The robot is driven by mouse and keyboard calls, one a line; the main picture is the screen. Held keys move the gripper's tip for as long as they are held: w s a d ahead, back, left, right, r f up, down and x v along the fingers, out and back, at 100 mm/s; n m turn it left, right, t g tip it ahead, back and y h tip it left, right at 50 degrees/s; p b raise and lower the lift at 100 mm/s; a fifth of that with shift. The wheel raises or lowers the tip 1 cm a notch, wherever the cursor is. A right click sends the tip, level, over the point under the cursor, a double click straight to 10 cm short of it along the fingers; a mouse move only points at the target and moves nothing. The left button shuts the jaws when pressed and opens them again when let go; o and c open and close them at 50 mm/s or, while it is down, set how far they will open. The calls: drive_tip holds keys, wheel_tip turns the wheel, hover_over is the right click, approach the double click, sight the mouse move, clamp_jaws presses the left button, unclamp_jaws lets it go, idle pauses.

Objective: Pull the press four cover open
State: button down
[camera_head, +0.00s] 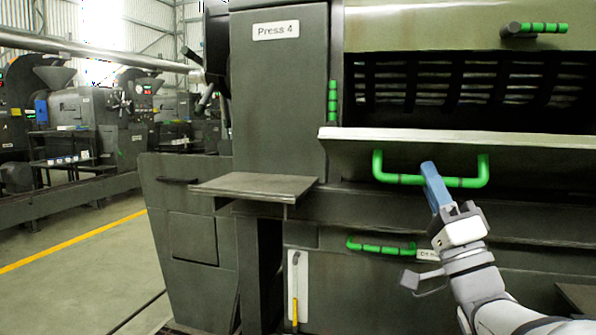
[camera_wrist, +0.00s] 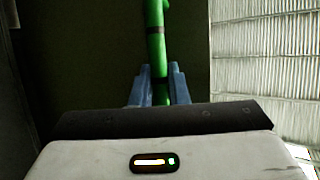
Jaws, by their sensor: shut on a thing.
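The press is labelled Press 4 (camera_head: 278,30) on its dark upright housing. Its cover (camera_head: 345,160) is a dark panel with a pale top edge, tilted outward below a dark opening with slatted bars. A green U-shaped handle (camera_head: 400,179) is fixed to the cover's front. In the wrist view the green handle (camera_wrist: 156,50) runs between the two blue fingers of my gripper (camera_wrist: 157,85). The part of the bar between the fingers is hidden in the head view.
A second green handle (camera_head: 380,246) sits lower on the press, and another (camera_head: 540,28) on the upper panel. A flat metal shelf (camera_head: 255,186) juts out left of the cover. Open floor (camera_head: 80,255) with a yellow line lies at left.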

drive_tip(key=shift+s+f+b, duration=0.15)
drive_tip(key=shift+f+b, duration=0.1)
drive_tip(key=shift+f, duration=0.5)
drive_tip(key=shift+s+f+b, duration=0.1)
drive_tip(key=shift+f+b, duration=0.15)
drive_tip(key=shift+f, duration=0.5)
drive_tip(key=shift+h, duration=0.3)
drive_tip(key=c, duration=1.4)
unclamp_jaws()
drive_tip(key=v, duration=0.7)
drive_tip(key=shift+s+f+p, duration=0.3)
drive_tip(key=shift+p, duration=0.05)
